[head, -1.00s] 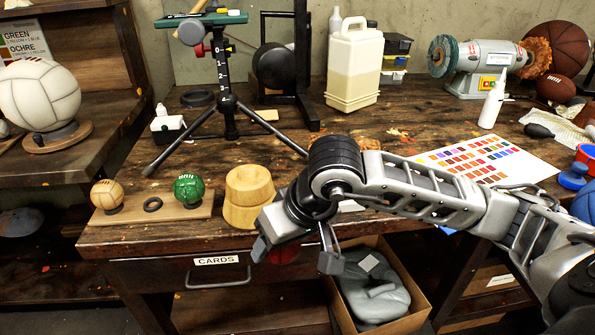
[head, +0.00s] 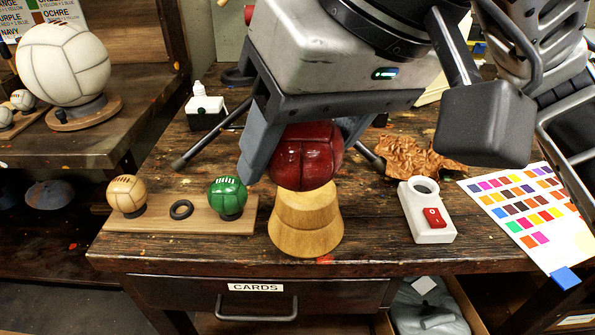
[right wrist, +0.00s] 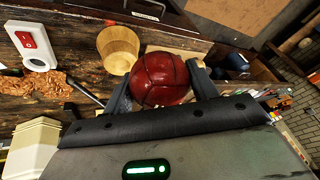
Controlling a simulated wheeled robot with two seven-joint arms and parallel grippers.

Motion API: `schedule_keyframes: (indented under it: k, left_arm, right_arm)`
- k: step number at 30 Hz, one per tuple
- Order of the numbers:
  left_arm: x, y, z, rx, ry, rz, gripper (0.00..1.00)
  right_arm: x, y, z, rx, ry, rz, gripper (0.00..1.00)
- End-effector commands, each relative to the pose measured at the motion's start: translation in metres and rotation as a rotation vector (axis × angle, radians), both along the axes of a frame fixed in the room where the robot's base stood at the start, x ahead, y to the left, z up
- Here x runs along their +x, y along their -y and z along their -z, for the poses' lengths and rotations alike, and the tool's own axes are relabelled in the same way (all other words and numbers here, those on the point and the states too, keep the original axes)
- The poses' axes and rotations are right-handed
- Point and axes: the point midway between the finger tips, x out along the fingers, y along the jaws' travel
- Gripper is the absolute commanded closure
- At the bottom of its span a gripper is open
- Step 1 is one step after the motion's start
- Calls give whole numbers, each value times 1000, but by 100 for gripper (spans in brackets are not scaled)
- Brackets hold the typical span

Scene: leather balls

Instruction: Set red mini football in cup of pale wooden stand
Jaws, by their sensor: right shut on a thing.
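The red mini football (head: 306,156) is dark, glossy and panelled. My right gripper (head: 303,150) is shut on it, with a finger on either side. The ball is at the top of the pale wooden stand (head: 305,228) in the head view and hides the stand's cup. In the right wrist view the ball (right wrist: 160,80) is between the fingers and overlaps the near right side of the stand (right wrist: 118,50). I cannot tell whether the ball touches the stand. My left gripper is not in view.
Left of the stand, a wooden board (head: 165,218) holds a tan ball (head: 127,195), a black ring (head: 181,209) and a green ball (head: 228,197). Right are a white switch box (head: 427,212), brown crumpled scraps (head: 412,157) and a colour chart (head: 535,215). The table's front edge is close.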

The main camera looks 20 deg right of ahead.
Motion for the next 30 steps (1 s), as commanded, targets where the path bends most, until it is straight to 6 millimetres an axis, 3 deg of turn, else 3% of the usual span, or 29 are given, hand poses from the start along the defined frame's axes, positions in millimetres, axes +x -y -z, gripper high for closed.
schedule_keyframes:
  k: [4,11,18,26,30]
  left_arm:
    - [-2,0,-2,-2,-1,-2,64]
    - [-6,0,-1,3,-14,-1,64]
    - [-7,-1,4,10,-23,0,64]
    - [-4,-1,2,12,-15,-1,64]
    - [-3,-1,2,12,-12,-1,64]
  right_arm:
    - [15,8,7,1,-10,3,67]
    - [69,27,32,3,-11,6,67]
    - [107,40,73,2,-7,0,67]
    - [123,45,91,2,-3,-2,67]
    - [127,47,113,0,-6,-2,67]
